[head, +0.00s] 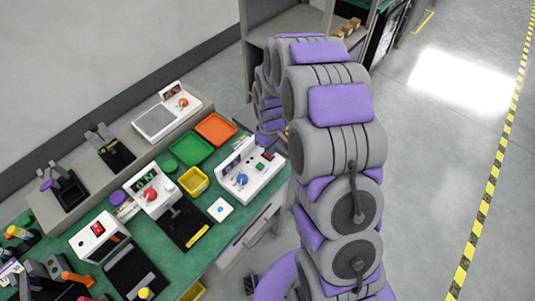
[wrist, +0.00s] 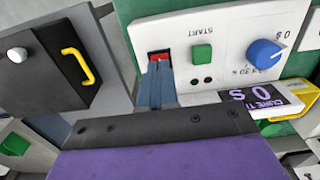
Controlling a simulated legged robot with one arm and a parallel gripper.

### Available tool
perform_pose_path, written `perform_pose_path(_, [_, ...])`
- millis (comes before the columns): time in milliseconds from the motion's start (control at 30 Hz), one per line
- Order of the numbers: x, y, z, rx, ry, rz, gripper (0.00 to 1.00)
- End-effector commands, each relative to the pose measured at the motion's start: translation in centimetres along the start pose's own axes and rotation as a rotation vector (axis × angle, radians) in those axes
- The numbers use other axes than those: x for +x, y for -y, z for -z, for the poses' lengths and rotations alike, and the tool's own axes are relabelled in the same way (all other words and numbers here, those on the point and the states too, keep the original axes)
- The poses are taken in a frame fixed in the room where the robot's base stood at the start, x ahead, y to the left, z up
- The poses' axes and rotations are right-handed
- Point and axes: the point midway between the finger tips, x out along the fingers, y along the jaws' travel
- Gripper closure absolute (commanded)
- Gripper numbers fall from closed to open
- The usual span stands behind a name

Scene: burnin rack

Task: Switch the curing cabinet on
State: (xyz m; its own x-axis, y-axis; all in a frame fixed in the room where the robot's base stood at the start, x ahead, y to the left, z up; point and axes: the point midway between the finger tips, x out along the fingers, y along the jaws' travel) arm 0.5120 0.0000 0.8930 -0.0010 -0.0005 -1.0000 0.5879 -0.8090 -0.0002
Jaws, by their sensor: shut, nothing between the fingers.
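The curing cabinet's white control panel (wrist: 225,60) fills the upper right of the wrist view, with lettering upside down. It carries a red rocker switch (wrist: 159,57), a green START button (wrist: 202,53), a blue knob (wrist: 264,53) and a dark display (wrist: 256,108) reading "CURE T" and "0 S". In the head view, a white panel (head: 228,186) with a blue knob stands just left of my arm. My gripper (wrist: 157,70) is shut and empty, its tips at the red switch's lower edge. I cannot tell whether they touch it. The tips partly cover the switch, so its position is unclear.
A grey box with a dark door (wrist: 50,60) and yellow handle (wrist: 78,67) stands close left of my gripper. In the head view, green (head: 191,148) and orange (head: 216,129) trays and a yellow bin (head: 194,181) crowd the bench. The floor at right is clear.

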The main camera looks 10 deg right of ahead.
Motion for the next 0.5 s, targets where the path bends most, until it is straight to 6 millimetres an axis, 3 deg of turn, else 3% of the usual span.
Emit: perform_pose_path(500, [0.51, 0.0, -0.01, 0.0, 0.001, 0.0, 1.0])
